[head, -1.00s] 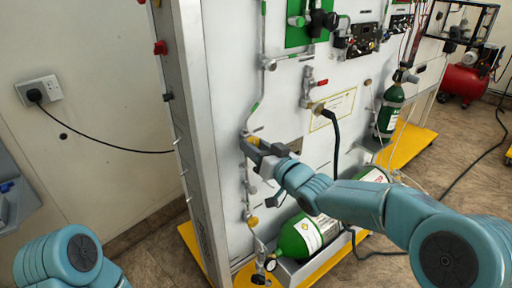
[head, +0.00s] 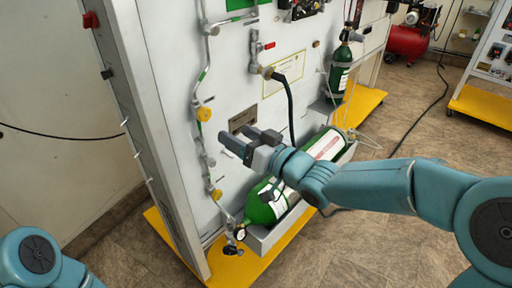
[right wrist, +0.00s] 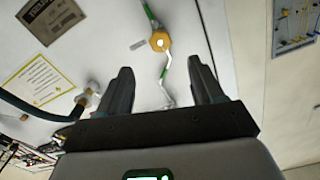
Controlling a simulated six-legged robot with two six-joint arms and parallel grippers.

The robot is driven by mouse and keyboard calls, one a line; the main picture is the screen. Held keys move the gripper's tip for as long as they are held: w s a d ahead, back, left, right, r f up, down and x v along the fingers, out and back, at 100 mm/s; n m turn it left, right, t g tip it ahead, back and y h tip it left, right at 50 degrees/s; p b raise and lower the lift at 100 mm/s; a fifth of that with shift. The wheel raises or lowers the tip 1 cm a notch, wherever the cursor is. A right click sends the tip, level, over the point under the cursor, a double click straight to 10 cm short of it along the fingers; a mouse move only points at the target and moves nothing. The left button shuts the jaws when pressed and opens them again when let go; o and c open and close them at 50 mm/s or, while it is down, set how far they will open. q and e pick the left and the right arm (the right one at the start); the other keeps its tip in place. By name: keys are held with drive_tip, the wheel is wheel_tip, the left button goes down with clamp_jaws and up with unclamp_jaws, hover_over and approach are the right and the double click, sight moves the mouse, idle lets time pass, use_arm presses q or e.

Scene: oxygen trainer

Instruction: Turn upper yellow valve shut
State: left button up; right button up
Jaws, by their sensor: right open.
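The upper yellow valve (head: 203,113) sits on the thin pipe on the white panel. A lower yellow valve (head: 216,194) is further down the same pipe line. My right gripper (head: 237,138) is open and empty, to the right of and a little below the upper valve in the head view, apart from it. In the right wrist view the upper valve (right wrist: 160,41) shows ahead, between the two spread fingers (right wrist: 162,85) and beyond their tips. The turn position of the valve is too small to tell. My left gripper is out of view; only part of that arm shows at the lower left.
A green cylinder (head: 265,204) lies in a tray below my right forearm. A black hose (head: 290,110) hangs from a regulator fitting (head: 265,72) above the gripper. A brown plate (head: 243,118) is fixed beside the valve. The floor at left is clear.

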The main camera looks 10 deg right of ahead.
drive_tip(key=v, duration=0.5)
drive_tip(key=s+f+m+g+h+p, duration=0.2)
drive_tip(key=s+f+m+g+p, duration=0.1)
drive_tip(key=f, duration=0.9)
drive_tip(key=s+f+m+g+h+p, duration=0.2)
drive_tip(key=f+m+g+p, duration=0.1)
drive_tip(key=f, duration=1)
drive_tip(key=s+f+g+h, duration=0.1)
drive_tip(key=s+f+g, duration=0.3)
drive_tip(key=s, duration=0.6)
drive_tip(key=s+d+f+g+h+p, duration=0.1)
drive_tip(key=s+f+g, duration=0.3)
drive_tip(key=s+f, duration=0.3)
drive_tip(key=s, duration=0.2)
drive_tip(key=shift+s+d+f+h, duration=0.3)
drive_tip(key=shift+s+f, duration=0.05)
drive_tip(key=shift+s, duration=0.05)
drive_tip(key=shift+w, duration=0.1)
